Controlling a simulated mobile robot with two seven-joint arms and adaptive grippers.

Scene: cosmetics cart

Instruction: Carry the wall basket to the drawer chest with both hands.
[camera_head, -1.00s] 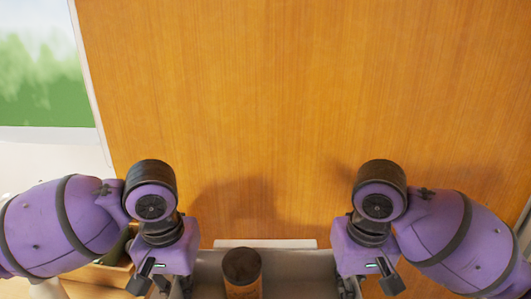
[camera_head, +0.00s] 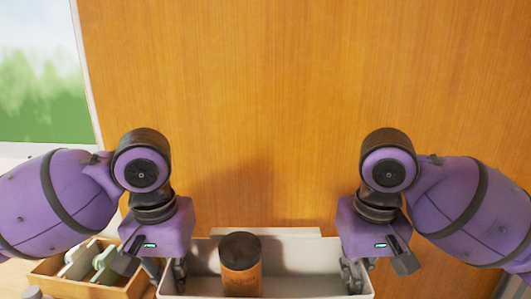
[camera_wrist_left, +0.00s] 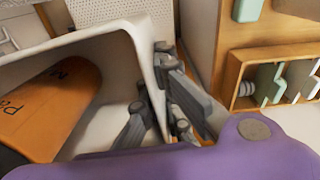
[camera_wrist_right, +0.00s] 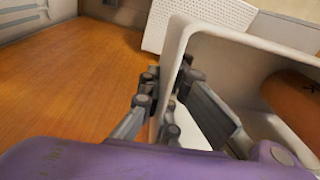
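The wall basket is a pale open bin (camera_head: 310,258) at the bottom middle of the head view. An orange can with a dark lid (camera_head: 240,280) stands in it. My left gripper (camera_head: 172,277) is shut on the basket's left side wall, with a finger on each face in the left wrist view (camera_wrist_left: 155,85). My right gripper (camera_head: 353,277) is shut on the right side wall; the right wrist view shows its fingers on both faces (camera_wrist_right: 165,85). The basket's underside is hidden. I cannot pick out the drawer chest with certainty.
A wooden divided box (camera_head: 85,285) stands left of the basket, close to my left gripper. A white perforated panel (camera_wrist_right: 210,25) lies behind the basket. A large wooden surface (camera_head: 270,110) fills the background. A window (camera_head: 40,90) is at the upper left.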

